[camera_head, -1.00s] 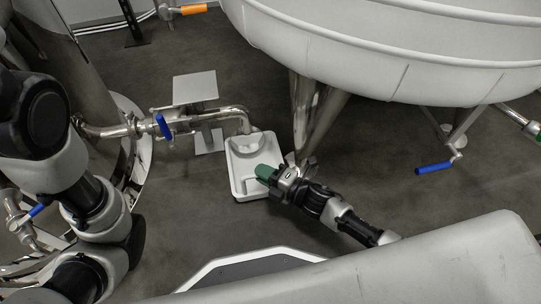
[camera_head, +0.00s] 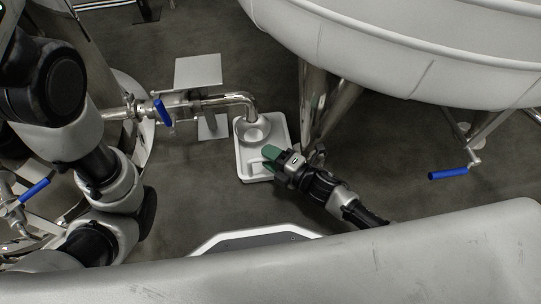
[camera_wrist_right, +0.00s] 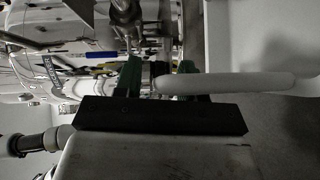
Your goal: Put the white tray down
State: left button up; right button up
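The white tray (camera_head: 281,125) is under the pipe's down-turned end in the head view. A round bowl-like recess or bowl (camera_head: 254,132) shows at its far end, just below the pipe. It looks level and near the floor, but I cannot tell if it touches. My right gripper (camera_head: 271,159) is at the tray's near end, its two green fingers apart at the raised handle part. In the right wrist view the green fingers (camera_wrist_right: 160,77) stand apart, with a white bar (camera_wrist_right: 240,84) beside and across one of them. My left gripper is out of view; only my left arm shows.
A steel pipe (camera_head: 225,99) with a blue-handled valve (camera_head: 162,112) runs in from the left. A large white tank (camera_head: 400,50) on steel legs (camera_head: 320,100) stands at right, close to my right gripper. Another blue valve handle (camera_head: 448,174) is farther right.

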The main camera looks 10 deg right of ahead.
jog(key=shift+s+d+r, duration=0.1)
jog(key=shift+r, duration=0.05)
jog(key=f+p+v, duration=0.1)
jog(key=p+v, duration=0.4)
jog(key=v, duration=0.6)
jog(key=shift+s+d+r, duration=0.3)
jog(key=shift+r, duration=0.15)
jog(key=shift+p, duration=0.3)
